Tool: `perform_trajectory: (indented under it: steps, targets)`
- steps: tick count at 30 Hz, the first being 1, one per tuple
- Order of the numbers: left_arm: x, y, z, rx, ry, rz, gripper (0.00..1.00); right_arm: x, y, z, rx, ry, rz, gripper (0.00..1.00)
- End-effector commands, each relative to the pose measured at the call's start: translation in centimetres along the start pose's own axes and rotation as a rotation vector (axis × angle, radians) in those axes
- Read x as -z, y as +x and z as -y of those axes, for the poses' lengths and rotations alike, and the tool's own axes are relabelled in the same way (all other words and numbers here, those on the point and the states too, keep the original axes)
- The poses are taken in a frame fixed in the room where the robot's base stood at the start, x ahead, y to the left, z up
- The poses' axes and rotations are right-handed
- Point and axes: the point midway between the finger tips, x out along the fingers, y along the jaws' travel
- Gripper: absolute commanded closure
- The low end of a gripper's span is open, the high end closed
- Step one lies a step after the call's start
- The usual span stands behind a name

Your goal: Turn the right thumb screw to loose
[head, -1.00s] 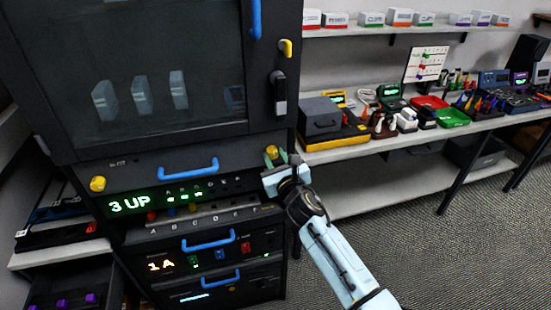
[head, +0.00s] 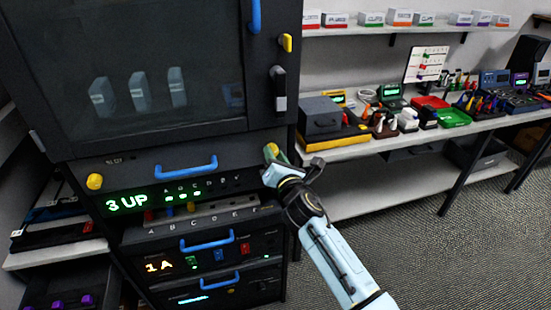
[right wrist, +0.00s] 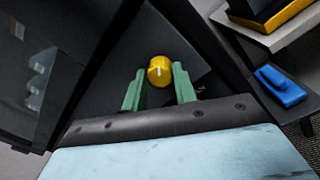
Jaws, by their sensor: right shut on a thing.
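The right thumb screw (head: 271,150) is a yellow knob at the right end of the dark panel that carries the green "3 UP" display. In the right wrist view the thumb screw (right wrist: 160,68) has a pale line on its face, close to upright in that picture. My right gripper (head: 276,155) is at this knob. Its green fingers (right wrist: 158,74) lie on both sides of the knob and are shut on it. The left thumb screw (head: 94,181) is a similar yellow knob at the panel's left end. My left gripper is out of view.
Blue handles (head: 187,168) stick out from the cabinet front above and below the display. A black latch handle (head: 279,90) is above the right screw. A bench (head: 350,150) with tools and trays stands to the right. The floor (head: 450,240) in front of it is clear.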

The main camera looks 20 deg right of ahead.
Motion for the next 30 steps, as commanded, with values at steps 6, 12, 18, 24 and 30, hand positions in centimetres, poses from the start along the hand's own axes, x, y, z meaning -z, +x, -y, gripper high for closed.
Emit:
perform_trajectory:
  steps: [6,12,18,24,30]
  targets:
    - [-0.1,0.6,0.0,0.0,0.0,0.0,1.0,0.1,0.0,0.1,0.002,0.206,0.009,0.95]
    - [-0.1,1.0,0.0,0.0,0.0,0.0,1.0,0.2,0.0,0.1,0.004,0.394,0.016,0.95]
    - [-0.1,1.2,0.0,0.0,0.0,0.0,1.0,0.2,0.0,0.1,0.006,0.557,0.022,0.95]
    - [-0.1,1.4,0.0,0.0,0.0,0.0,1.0,0.2,0.0,0.1,0.007,0.68,0.028,0.95]
    - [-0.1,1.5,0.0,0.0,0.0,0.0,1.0,0.1,0.0,0.1,0.007,0.754,0.031,0.95]
